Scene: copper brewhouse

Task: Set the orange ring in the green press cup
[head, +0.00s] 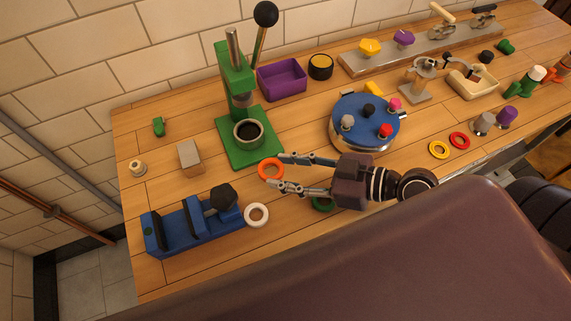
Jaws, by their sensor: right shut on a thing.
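The orange ring (271,169) is at the fingertips of my right gripper (277,174). The gripper reaches in from the right and is shut on the ring. The ring is just in front of the green press (237,72), below and to the right of its cup (248,134). I cannot tell how high the ring is above the bench. The cup has a pale rim and a dark inside, and stands on the press's green base under the ram; no ring shows in it. My left gripper is not in view.
A blue vise (178,232) and a white ring (257,215) lie at the front left. A green ring (322,204) is partly hidden under my right gripper. A blue turntable (365,121) with coloured knobs stands right of the press. A purple bin (282,80) is behind.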

